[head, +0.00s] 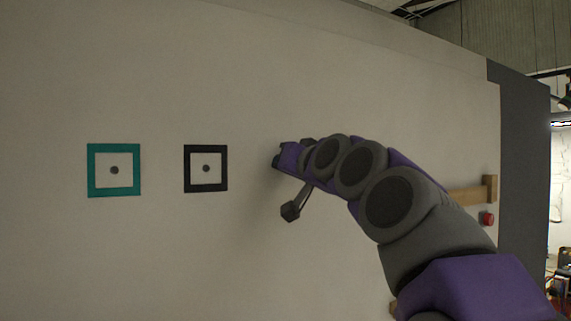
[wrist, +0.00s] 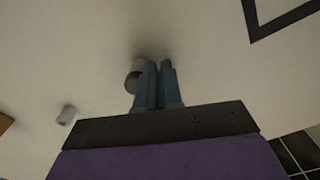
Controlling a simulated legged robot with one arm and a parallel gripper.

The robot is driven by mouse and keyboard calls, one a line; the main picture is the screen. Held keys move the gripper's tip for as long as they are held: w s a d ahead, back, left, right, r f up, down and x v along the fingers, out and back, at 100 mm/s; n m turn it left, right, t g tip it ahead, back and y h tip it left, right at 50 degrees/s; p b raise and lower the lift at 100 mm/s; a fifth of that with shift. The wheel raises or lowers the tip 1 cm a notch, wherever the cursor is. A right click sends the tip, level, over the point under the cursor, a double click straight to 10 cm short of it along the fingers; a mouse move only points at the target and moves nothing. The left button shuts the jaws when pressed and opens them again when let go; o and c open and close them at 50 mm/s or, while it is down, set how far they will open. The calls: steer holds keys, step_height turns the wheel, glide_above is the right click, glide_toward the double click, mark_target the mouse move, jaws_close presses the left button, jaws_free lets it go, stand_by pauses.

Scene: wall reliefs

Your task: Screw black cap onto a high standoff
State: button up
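My gripper (head: 277,158) is at the pale wall, right of a black square frame (head: 206,168) with a small dark round piece in its middle. A corner of a black frame (wrist: 284,18) shows in the wrist view. There, my two blue fingers (wrist: 160,85) stand close together with a narrow gap. A short grey cylinder (wrist: 137,70) shows just beyond and left of the left finger, partly covered by it. I cannot tell whether it is the cap or a standoff, or whether the fingers touch it. Another grey cylinder (wrist: 67,115) stands on the wall further left.
A teal square frame (head: 114,170) with a dark round piece is further left on the wall. A wooden piece (head: 480,192) and a red round piece (head: 487,218) sit right of my arm. The wall between the black frame and my gripper is bare.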

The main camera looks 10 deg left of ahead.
steer(key=shift+a+f, duration=0.1)
steer(key=shift+f, duration=0.1)
steer(key=shift+f, duration=0.1)
steer(key=n+b, duration=0.2)
steer(key=f+n+b, duration=0.1)
steer(key=b, duration=0.2)
steer(key=shift+w+f+n, duration=0.1)
steer(key=shift+n, duration=1)
